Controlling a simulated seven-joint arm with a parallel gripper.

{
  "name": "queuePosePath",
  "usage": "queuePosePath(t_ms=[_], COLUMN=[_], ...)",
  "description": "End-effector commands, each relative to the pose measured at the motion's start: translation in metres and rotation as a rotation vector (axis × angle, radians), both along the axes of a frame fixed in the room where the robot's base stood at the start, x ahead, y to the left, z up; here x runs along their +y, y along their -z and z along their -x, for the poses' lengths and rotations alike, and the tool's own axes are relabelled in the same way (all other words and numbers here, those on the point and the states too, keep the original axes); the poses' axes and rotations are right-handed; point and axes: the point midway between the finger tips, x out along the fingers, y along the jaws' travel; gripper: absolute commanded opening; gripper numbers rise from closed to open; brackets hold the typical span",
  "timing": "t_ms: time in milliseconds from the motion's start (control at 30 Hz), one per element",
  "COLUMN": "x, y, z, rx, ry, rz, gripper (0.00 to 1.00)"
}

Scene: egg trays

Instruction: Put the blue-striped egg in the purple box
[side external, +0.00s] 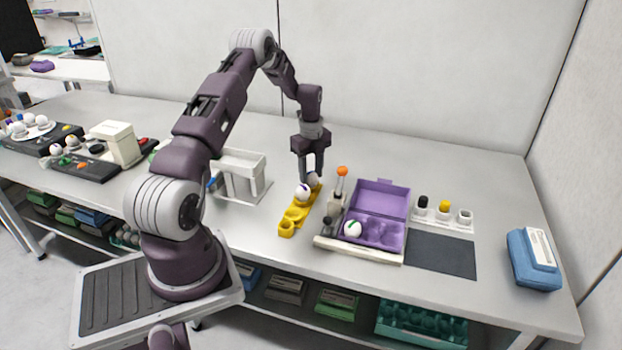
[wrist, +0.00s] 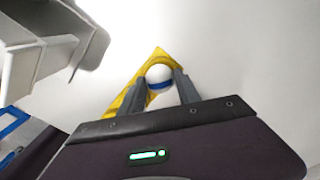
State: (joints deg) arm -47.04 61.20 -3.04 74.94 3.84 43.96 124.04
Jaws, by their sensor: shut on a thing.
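The blue-striped egg (wrist: 160,76) is white with a blue band and sits between my gripper's fingers in the wrist view. My gripper (side external: 313,174) points down and is shut on this egg (side external: 312,180), at the far end of the yellow holder (side external: 286,229). I cannot tell whether the egg still touches the holder. My gripper also shows in the wrist view (wrist: 165,84). The purple box (side external: 379,197) stands open to the right of the holder, its lid raised at the back. A white egg with a green mark (side external: 352,229) lies in its front left.
Another white egg with a dark purple mark (side external: 302,193) sits in the holder nearer the front. An orange-topped post (side external: 342,172) stands between the holder and the box. A white stand (side external: 241,174) is at left, and a row of small cups (side external: 444,214) at right.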

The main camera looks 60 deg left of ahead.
Motion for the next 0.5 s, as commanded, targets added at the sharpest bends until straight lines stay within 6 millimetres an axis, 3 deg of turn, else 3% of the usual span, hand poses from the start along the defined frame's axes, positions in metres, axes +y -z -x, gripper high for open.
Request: queuePosePath(t_ms=[167,500], x=[0.001,0.001], y=[-0.013,-0.091], z=[-0.001,-0.001], rx=[-0.003,-0.003], ry=[0.000,0.000], rz=[-0.004,-0.002], gripper=[0.25,0.25])
